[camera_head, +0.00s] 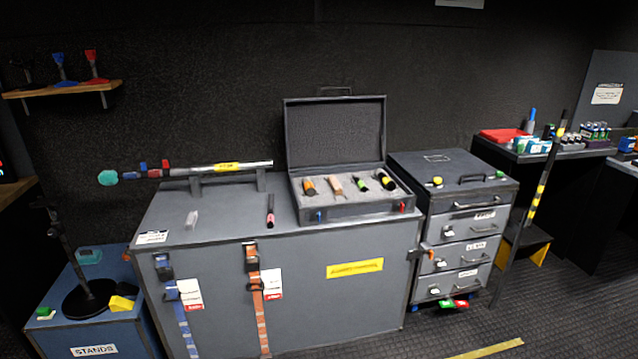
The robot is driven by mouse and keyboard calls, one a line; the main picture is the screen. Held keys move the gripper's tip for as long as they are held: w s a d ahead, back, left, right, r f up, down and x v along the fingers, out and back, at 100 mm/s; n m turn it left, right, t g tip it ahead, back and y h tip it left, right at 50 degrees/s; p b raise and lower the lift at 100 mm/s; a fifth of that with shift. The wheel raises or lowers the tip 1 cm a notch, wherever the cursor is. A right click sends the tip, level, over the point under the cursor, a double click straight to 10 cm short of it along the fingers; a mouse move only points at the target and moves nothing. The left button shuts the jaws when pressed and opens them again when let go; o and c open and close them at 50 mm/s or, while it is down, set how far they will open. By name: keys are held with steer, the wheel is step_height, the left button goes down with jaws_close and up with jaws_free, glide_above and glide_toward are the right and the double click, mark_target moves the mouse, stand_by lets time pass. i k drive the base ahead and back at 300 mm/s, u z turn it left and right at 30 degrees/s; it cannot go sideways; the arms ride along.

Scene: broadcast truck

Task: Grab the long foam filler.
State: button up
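I cannot make out with certainty which thing is the long foam filler. An open grey case (353,212) stands on the large grey trunk (230,280), its lid tilted up at the back. My gripper is not in view.
A long pole with a teal end (108,178) rests on a grey stand at the trunk's back. A drawer unit (466,241) stands right of the trunk. A striped pole (541,187) leans farther right. A blue case (100,325) with a black round base is at left.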

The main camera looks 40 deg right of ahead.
mark_target(336, 187)
steer(key=i, duration=1.35)
steer(key=z, duration=0.45)
